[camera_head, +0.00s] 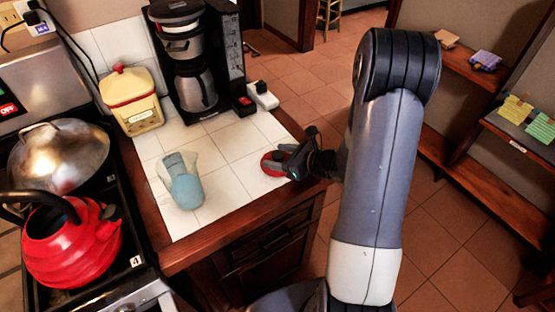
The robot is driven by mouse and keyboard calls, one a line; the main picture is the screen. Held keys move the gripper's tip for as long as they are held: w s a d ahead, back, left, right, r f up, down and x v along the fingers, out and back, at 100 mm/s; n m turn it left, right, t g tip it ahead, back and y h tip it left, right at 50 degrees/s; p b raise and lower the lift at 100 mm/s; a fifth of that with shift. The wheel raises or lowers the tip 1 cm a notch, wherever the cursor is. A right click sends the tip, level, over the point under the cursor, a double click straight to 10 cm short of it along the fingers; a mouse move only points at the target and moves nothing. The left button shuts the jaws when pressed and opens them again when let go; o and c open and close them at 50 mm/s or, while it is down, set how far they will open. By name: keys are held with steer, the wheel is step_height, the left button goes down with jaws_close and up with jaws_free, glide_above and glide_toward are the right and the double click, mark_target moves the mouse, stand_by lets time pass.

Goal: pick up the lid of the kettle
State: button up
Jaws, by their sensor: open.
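The red kettle (72,250) with a black handle sits on the stove at the lower left. A small round red piece (268,168), which looks like the kettle's lid, lies on the white tiled counter near its right edge. My gripper (287,160) is at the right side of this red piece, low over the counter, with its jaws open. The dark fingers cover part of the red piece. I cannot tell whether they touch it or whether its knob is between them.
A blue-and-clear cup (183,185) lies left of the lid. A coffee maker (190,60), a yellow canister (131,100) and a white power strip (262,96) stand behind. A metal domed pan (60,155) is on the stove. Counter tiles around the lid are mostly clear.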

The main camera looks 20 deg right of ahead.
steer(key=shift+w+a+f, duration=0.1)
steer(key=shift+w+a, duration=0.05)
steer(key=shift+w, duration=0.1)
steer(key=shift+c, duration=0.2)
steer(key=c, duration=1)
